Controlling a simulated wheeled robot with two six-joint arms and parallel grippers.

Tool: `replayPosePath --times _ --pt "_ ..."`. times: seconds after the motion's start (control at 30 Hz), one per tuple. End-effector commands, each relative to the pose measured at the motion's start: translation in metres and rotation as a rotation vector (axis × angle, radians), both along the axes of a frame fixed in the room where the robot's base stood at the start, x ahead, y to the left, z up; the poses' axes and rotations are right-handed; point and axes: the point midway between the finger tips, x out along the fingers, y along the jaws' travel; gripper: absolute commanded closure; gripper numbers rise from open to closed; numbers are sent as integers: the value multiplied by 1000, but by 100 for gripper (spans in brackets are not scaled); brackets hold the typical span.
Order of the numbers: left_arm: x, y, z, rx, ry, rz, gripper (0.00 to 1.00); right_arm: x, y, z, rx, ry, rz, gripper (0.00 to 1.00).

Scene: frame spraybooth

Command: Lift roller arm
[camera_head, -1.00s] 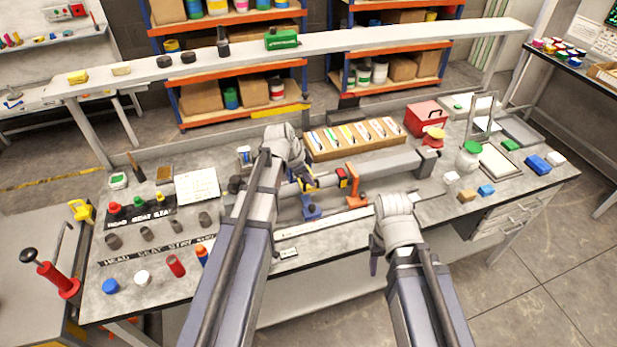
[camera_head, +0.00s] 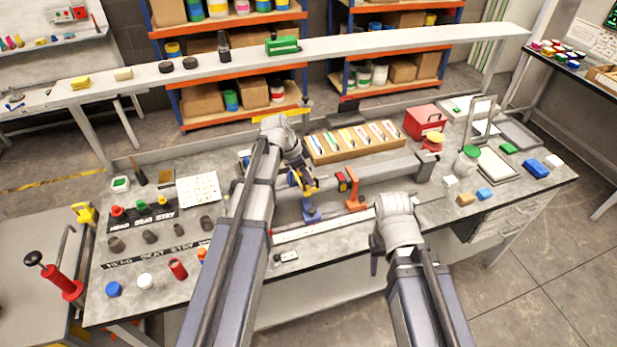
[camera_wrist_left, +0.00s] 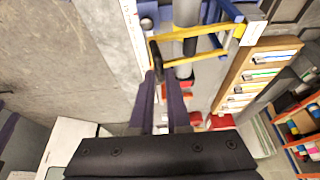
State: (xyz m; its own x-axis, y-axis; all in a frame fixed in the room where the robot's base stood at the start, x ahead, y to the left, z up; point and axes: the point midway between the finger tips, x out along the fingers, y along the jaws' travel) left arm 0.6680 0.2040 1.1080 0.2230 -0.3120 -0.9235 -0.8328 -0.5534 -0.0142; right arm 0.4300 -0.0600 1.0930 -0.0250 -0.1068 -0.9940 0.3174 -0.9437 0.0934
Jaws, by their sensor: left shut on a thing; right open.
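The roller arm (camera_wrist_left: 205,32) is a yellow frame with a dark grip (camera_wrist_left: 154,56) at its near end, in the left wrist view. In the head view its yellow part (camera_head: 305,184) stands above a blue stand (camera_head: 311,211) on the bench. My left gripper (camera_wrist_left: 163,80) is shut on the dark grip. In the head view my left forearm and wrist hide most of this contact. My right gripper (camera_head: 374,256) is open and empty over the bench's front edge, apart from the roller arm.
A grey tube (camera_head: 395,170) runs right from the stands, with an orange stand (camera_head: 354,190) beside it. A wooden tray (camera_head: 352,152) of colored strips lies behind. A red box (camera_head: 424,117) stands at the back right. Caps and cylinders fill the bench's left side.

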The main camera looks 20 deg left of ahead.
Motion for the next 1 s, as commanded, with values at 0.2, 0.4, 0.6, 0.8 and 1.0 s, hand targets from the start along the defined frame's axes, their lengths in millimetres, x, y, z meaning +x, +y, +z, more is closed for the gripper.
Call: replayPosePath --times 0.2,0.4,0.6,0.8,1.0 --pt "20 13 26 -62 91 2 100 0 0 25 1 0 -3 50" --pt "39 26 41 -59 87 2 100 0 0 40 1 1 -3 50" --pt "59 40 49 -55 84 5 100 0 0 48 1 1 -2 50" --pt "75 51 53 -54 85 5 100 0 0 52 0 2 -1 50" --pt "85 58 54 -54 85 5 100 0 0 53 0 2 -1 50"
